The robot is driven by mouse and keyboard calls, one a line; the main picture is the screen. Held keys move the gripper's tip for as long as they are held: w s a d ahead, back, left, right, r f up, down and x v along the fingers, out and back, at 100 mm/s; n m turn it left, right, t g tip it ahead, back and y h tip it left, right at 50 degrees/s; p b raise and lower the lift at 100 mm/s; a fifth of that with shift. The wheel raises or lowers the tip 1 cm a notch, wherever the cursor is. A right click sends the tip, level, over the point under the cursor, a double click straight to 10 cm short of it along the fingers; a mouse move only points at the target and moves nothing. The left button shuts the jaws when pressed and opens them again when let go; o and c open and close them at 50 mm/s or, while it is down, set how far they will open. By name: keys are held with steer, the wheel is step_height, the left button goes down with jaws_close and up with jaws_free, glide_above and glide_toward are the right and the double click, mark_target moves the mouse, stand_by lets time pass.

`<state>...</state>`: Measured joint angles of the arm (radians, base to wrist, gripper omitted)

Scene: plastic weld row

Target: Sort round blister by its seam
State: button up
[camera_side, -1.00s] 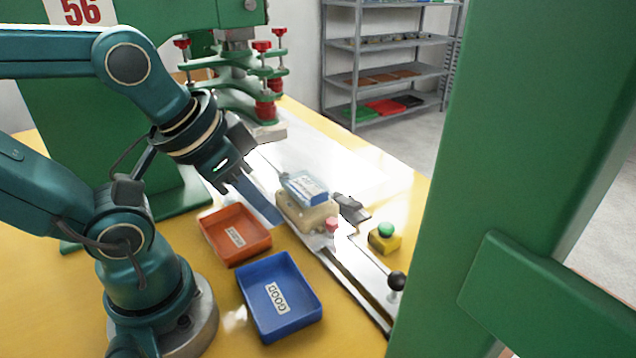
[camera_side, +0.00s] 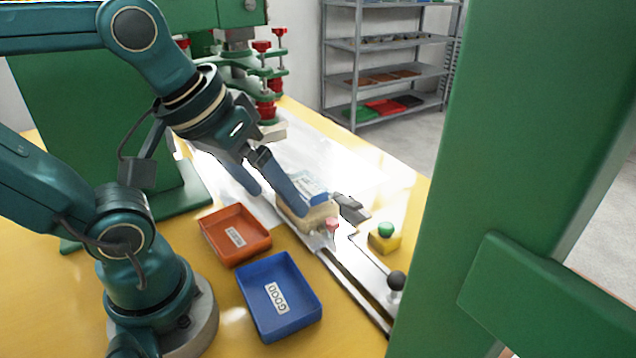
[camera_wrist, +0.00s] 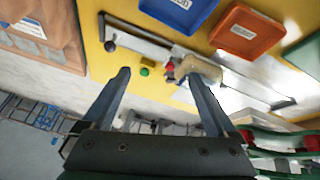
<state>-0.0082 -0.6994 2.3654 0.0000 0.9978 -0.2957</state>
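The blister (camera_side: 309,181), a pale pack with bluish printing, sits on a tan block-shaped nest (camera_side: 293,217) in the side view, partly hidden by a gripper finger. Its seam cannot be made out. My gripper (camera_side: 282,202) is open, its two blue fingers spread, one in front of the blister and one to its left. The wrist view shows the open fingers (camera_wrist: 157,76) with the tan nest (camera_wrist: 204,68) near the right tip; the blister is not clear there. A blue tray (camera_side: 254,309) labelled GOOD and an orange-red tray (camera_side: 216,246) with an unreadable label look empty.
A slide rail with a black knob (camera_side: 397,281) runs forward from the nest. A green button on a yellow box (camera_side: 384,238) stands right of it. The green press (camera_side: 262,75) is behind, a green post (camera_side: 520,150) at right. Shelves (camera_side: 388,75) stand farther back.

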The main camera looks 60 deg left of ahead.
steer(key=w+a+r+n+g, duration=0.1)
steer(key=w+a+r+n, duration=0.15)
steer(key=w+n, duration=0.25)
steer(key=n+g, duration=0.4)
steer(key=n, duration=0.6)
glide_above(306, 189)
step_height(306, 189, down, 6)
steer(key=shift+f, duration=0.2)
steer(key=shift+a+f, duration=0.1)
steer(key=shift+f, duration=3.5)
steer(key=c, duration=0.8)
steer(key=shift+r, duration=0.1)
